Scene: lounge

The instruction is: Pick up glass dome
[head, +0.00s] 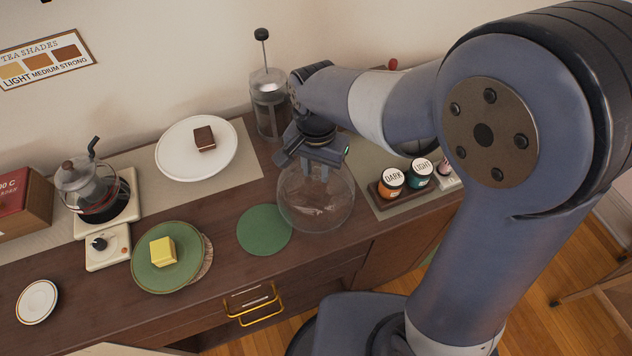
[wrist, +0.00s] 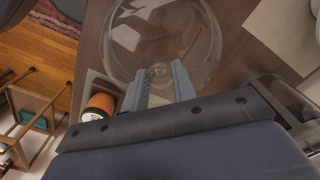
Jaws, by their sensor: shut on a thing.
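The clear glass dome (head: 316,207) is on or just above the dark wooden sideboard, right of a round green mat; I cannot tell if its rim touches the wood. My gripper (head: 311,160) is above it, with its fingers at the top of the dome. In the wrist view the dome (wrist: 203,38) lies beyond the fingers. My gripper (wrist: 160,84) is shut on the dome's small round knob there. The knob is partly hidden by the fingers.
The green mat (head: 264,230) lies left of the dome. A French press (head: 270,103) stands behind. Jars (head: 391,181) stand at right. A green plate (head: 186,275) with a yellow block, a white plate (head: 177,160) with a brown piece and a glass kettle (head: 92,189) are left.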

